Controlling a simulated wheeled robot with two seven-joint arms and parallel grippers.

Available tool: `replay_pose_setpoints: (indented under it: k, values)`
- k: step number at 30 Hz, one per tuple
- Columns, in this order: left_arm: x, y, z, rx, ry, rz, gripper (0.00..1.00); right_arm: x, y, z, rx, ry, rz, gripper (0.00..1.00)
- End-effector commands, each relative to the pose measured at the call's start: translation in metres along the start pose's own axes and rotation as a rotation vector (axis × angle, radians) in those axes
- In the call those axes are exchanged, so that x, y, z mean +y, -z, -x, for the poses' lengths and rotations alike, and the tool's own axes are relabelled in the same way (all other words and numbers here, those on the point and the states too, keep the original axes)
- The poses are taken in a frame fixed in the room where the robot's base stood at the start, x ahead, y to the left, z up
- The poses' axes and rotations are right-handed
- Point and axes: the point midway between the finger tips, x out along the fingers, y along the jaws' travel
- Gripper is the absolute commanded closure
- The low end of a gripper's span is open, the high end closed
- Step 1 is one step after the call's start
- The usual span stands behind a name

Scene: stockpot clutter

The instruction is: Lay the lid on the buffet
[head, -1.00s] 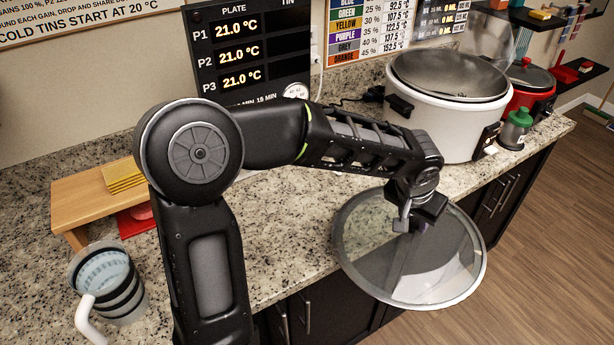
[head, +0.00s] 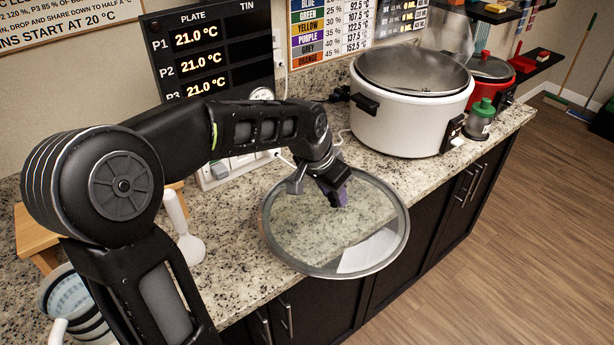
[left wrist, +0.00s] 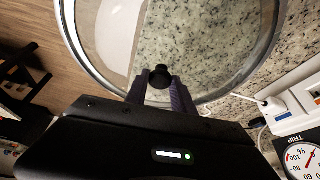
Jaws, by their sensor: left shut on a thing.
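The lid (head: 300,240) is a round clear glass disc with a metal rim. It shows in the head view over the front part of the granite buffet (head: 235,272), its near right side reaching past the counter's front edge. My left gripper (head: 341,201) is above the lid's middle and shut on its dark knob. In the left wrist view the purple fingers (left wrist: 162,90) close around the black knob (left wrist: 160,76), with the glass lid (left wrist: 205,50) beyond. I cannot tell the exact gap between lid and counter. My right gripper is not in view.
A white steaming stockpot (head: 405,115) stands open at the back right. A green-capped shaker (head: 480,120) and red cooker (head: 490,75) stand beyond it. A striped jug (head: 75,305), wooden stand (head: 35,235) and white-handled tool (head: 183,235) are at left.

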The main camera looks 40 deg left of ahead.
Motion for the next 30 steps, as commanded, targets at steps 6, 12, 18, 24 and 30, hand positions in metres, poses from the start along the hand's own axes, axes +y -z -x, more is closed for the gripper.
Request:
replay_pose_setpoints:
  k: [6, 12, 18, 24, 30]
  values:
    - [-0.044, -0.010, 0.033, 0.006, -0.036, -0.094, 1.00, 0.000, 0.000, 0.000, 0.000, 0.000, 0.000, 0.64]
    - [-0.053, -0.014, 0.041, 0.003, -0.048, -0.125, 1.00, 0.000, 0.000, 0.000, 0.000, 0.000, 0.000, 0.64]
    - [-0.053, -0.014, 0.041, 0.003, -0.048, -0.124, 1.00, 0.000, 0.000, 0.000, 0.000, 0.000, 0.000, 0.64]
    - [-0.053, -0.015, 0.037, 0.002, -0.048, -0.124, 1.00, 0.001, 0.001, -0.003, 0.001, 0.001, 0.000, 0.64]
    - [-0.053, -0.021, 0.024, 0.001, -0.048, -0.124, 1.00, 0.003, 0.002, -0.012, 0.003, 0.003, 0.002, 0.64]
